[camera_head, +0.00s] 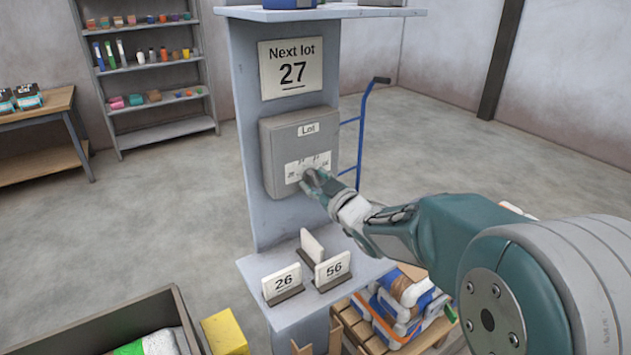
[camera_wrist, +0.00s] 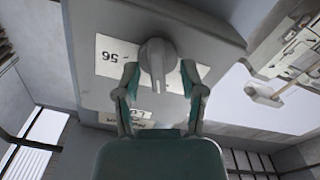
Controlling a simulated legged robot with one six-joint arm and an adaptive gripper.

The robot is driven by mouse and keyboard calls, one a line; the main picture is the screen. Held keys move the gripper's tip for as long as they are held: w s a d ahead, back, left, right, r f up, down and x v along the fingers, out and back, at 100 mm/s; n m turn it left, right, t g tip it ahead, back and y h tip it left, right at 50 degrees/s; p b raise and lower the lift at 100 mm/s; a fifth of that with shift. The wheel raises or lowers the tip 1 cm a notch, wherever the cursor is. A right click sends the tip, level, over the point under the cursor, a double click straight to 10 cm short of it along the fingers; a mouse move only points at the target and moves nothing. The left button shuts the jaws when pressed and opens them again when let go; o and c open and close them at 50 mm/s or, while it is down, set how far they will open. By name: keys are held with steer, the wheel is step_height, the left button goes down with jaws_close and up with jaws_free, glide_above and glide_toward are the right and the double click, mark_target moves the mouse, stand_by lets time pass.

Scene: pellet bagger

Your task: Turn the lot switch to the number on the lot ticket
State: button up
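The lot ticket (camera_head: 291,70) on the grey post reads "Next lot 27". Below it is a grey box (camera_head: 283,135) labelled "Lot", with a white number plate (camera_head: 293,171) whose small numbers are hard to read in the head view. My gripper (camera_head: 314,180) is at the switch knob, which it partly hides there. In the wrist view the grey switch knob (camera_wrist: 157,55) stands between the two fingers of my gripper (camera_wrist: 160,72). The fingers are spread, one each side, with a narrow gap visible. An upside-down "56" shows on the plate beside the knob.
A shelf below the box holds number cards "26" (camera_head: 283,283) and "56" (camera_head: 332,270), plus a card (camera_head: 312,246) seen without a number. A bin (camera_head: 110,322) and yellow block (camera_head: 225,333) are at lower left. A blue hand truck (camera_head: 362,130) stands behind the post.

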steer(key=v, duration=1.2)
steer(key=shift+w, duration=0.1)
steer(key=s+d+m+g+h, duration=0.3)
steer(key=s+d+m+h, duration=0.45)
steer(key=d+h, duration=0.3)
steer(key=s+f+m+g, duration=0.4)
steer(key=s+g, duration=0.2)
steer(key=s, duration=1)
steer(key=shift+a, duration=0.25)
